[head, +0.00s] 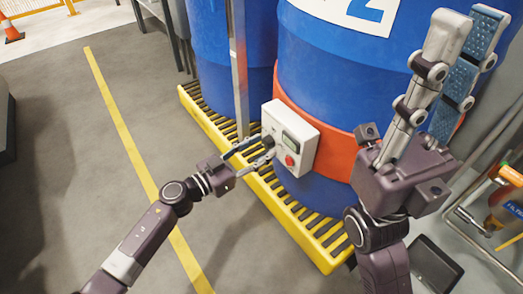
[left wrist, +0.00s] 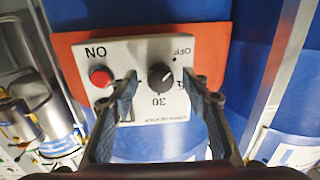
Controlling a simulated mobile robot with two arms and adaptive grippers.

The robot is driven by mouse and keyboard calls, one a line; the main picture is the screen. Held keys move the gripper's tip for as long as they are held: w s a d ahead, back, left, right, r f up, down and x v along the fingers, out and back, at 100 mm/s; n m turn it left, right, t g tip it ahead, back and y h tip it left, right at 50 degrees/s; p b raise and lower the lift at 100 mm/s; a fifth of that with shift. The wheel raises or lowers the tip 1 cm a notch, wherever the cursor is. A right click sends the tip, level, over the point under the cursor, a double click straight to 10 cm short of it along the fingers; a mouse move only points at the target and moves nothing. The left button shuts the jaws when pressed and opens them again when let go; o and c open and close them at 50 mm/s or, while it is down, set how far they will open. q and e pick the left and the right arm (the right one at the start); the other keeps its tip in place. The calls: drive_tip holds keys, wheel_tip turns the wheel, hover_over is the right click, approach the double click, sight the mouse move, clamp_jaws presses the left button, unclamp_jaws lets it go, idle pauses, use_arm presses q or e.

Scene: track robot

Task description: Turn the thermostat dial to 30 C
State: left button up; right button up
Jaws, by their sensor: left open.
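The thermostat (head: 306,150) is a white box on the orange band of a blue drum. Its black dial (head: 267,141) faces my left gripper (head: 259,150). In the left wrist view the labels appear upside down. The dial (left wrist: 159,76) has a light mark toward the upper right, on the OFF side, and the number 30 is printed below it. My left gripper (left wrist: 160,76) is open, with one finger on each side of the dial; contact is unclear. My right gripper (head: 466,40) is raised at the right, its fingers pointing up, with nothing visible in it.
A yellow slatted pallet (head: 298,232) runs under the blue drums (head: 345,75). A metal post (head: 238,70) stands close to my left gripper. Open floor lies at the left.

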use_arm(q)
drive_tip(key=shift+w+d, duration=0.3)
drive_tip(key=c, duration=1.1)
drive_tip(key=shift+c, duration=0.3)
